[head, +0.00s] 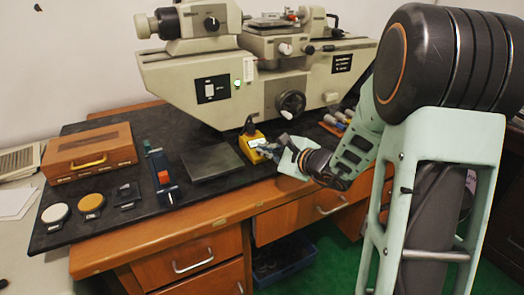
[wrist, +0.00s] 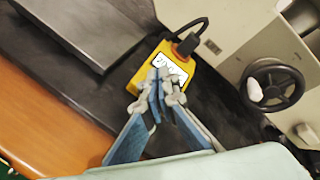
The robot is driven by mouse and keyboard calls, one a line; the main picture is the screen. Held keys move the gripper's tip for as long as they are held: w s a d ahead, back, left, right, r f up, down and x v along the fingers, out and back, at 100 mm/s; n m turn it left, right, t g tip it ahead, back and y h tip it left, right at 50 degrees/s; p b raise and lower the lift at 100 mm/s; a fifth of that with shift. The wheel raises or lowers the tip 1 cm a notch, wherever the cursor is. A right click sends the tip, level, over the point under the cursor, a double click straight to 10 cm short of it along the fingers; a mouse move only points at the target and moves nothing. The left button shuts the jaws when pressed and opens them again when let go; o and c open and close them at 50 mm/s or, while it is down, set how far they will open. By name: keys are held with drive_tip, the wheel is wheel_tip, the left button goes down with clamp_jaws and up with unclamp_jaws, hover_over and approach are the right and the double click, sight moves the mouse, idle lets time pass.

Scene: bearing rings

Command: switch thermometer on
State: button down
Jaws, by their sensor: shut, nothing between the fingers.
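The thermometer is a yellow box (head: 253,145) with a black plug and cable, lying on the black mat in front of the large machine. In the wrist view the thermometer (wrist: 185,62) shows a pale display, partly covered by my fingers. My gripper (head: 280,143) comes in from the right, close to the thermometer. In the wrist view my gripper (wrist: 165,80) is shut and empty, its fingertips over the lower edge of the display. I cannot tell whether the tips touch the box.
The beige measuring machine (head: 245,75) stands close behind, with a black handwheel (wrist: 272,87) to the right. A dark flat plate (head: 212,163) lies left of the thermometer. A wooden case (head: 90,152) and small discs sit further left. The desk's front edge is near.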

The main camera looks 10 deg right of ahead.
drive_tip(key=r, duration=0.1)
drive_tip(key=s+r+p, duration=0.1)
drive_tip(key=r, duration=0.1)
drive_tip(key=s+r+p, duration=0.1)
drive_tip(key=r, duration=0.1)
drive_tip(key=shift+s+d, duration=0.15)
drive_tip(key=shift+d, duration=0.25)
